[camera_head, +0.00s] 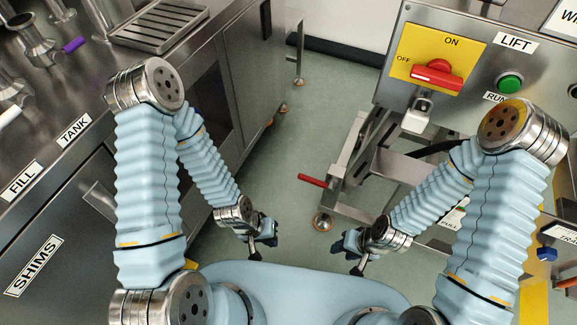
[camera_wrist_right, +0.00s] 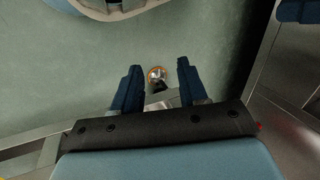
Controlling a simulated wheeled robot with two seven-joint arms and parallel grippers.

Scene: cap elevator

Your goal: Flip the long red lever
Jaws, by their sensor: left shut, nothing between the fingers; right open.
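A long red lever (camera_head: 313,181) sticks out to the left from the low metal frame of the lift, above a caster. A red rotary handle (camera_head: 437,76) sits on a yellow ON/OFF plate (camera_head: 473,42) on the lift panel. My left gripper (camera_head: 256,252) is shut and empty, low and left of the long lever. My right gripper (camera_head: 354,262) is below and right of that lever, apart from it. In the right wrist view its two dark fingers (camera_wrist_right: 158,92) are open with nothing held between them.
A green RUN button (camera_head: 510,84) is right of the yellow plate. A caster (camera_head: 323,222) stands under the frame; a caster (camera_wrist_right: 157,75) shows beyond the right fingers. A steel cabinet (camera_head: 50,200) lines the left. Green floor (camera_head: 290,140) is clear between them.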

